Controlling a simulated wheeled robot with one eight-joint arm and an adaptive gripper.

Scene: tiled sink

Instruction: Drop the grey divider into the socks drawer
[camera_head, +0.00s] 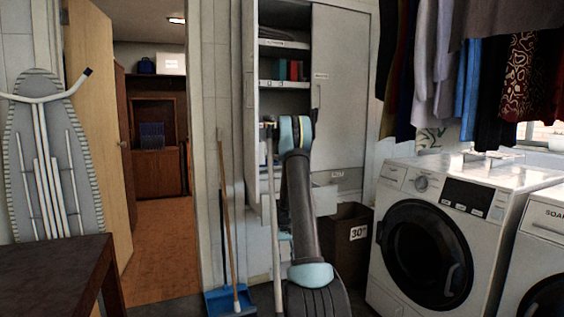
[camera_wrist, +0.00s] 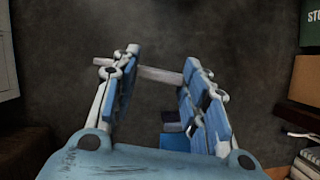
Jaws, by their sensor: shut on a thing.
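In the wrist view, my gripper (camera_wrist: 160,62) is closed around a thin pale grey bar, which looks like the grey divider (camera_wrist: 155,74). The bar runs across between the two blue-padded fingertips, with a stub past the left finger. The dark floor lies far below it. In the head view, my arm rises in front of the tall grey cabinet and hides the fingers and the divider. A pale drawer front (camera_head: 325,200) seems to stand out low on the cabinet, partly behind my arm. I cannot read a socks label or see inside it.
A brown bin marked 30 (camera_head: 352,240) stands right of my arm, beside the washing machine (camera_head: 425,240). A broom and blue dustpan (camera_head: 229,301) are at the left. Clothes (camera_head: 475,75) hang at upper right. The wrist view shows boxes (camera_wrist: 306,81) along the right edge.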

